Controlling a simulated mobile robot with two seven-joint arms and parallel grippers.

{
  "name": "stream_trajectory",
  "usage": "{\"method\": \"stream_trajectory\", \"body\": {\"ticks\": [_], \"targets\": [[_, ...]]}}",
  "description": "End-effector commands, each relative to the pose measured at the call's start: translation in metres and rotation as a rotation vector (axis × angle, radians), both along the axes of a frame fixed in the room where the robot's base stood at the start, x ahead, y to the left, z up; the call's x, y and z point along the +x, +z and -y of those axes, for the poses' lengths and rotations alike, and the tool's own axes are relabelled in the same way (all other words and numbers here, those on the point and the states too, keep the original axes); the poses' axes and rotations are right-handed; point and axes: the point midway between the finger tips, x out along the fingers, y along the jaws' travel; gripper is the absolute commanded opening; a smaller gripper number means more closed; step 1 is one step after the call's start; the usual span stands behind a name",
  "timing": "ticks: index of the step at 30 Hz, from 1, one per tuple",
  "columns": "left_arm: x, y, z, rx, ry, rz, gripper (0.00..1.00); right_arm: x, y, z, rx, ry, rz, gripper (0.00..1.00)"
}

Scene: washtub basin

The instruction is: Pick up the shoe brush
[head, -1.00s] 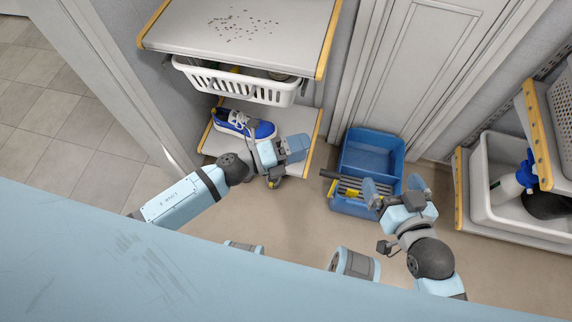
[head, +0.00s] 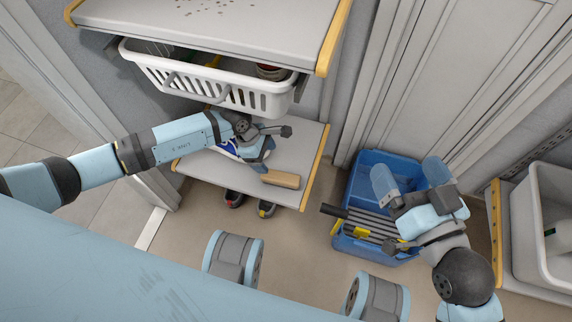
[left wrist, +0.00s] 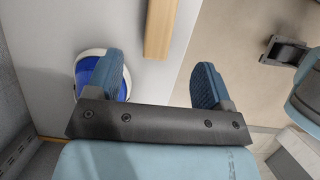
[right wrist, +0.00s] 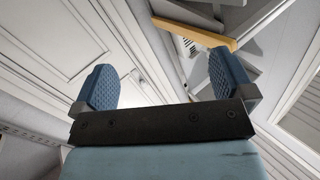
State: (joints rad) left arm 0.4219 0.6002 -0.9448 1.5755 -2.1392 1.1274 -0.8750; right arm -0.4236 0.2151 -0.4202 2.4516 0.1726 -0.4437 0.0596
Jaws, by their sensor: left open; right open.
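The shoe brush (head: 281,179) shows as a light wooden block on the low grey shelf, near its front edge. In the left wrist view the brush (left wrist: 159,25) lies ahead of my fingers, between their lines and apart from them. My left gripper (head: 262,158) is open and empty above the low shelf, just behind the brush in the head view. It partly hides a blue and white shoe (head: 226,148), which also shows behind one finger in the left wrist view (left wrist: 84,72). My right gripper (head: 411,180) is open and empty over the blue caddy.
A white basket (head: 205,85) hangs under the upper shelf (head: 270,35), close above my left arm. The blue caddy (head: 357,178) stands on the floor at right. Dark shoes (head: 266,209) sit below the low shelf's front edge. A white tub (head: 530,235) is at far right.

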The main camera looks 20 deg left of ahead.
Motion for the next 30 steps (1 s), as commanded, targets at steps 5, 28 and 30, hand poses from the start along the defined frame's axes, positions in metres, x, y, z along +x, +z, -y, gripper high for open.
{"method": "stream_trajectory", "body": {"ticks": [5,28,30], "targets": [[-0.001,-0.012,0.004,0.002,-0.003,-0.001,0.74,0.0,-0.008,-0.001,-0.009,0.007,-0.015,1.0],[-0.003,-0.109,0.042,-0.001,0.0,-0.002,0.74,0.02,-0.029,0.011,-0.18,0.012,0.155,1.0],[-0.003,-0.113,0.044,0.001,0.001,-0.001,0.74,0.022,-0.027,0.012,-0.19,0.01,0.179,1.0]]}}
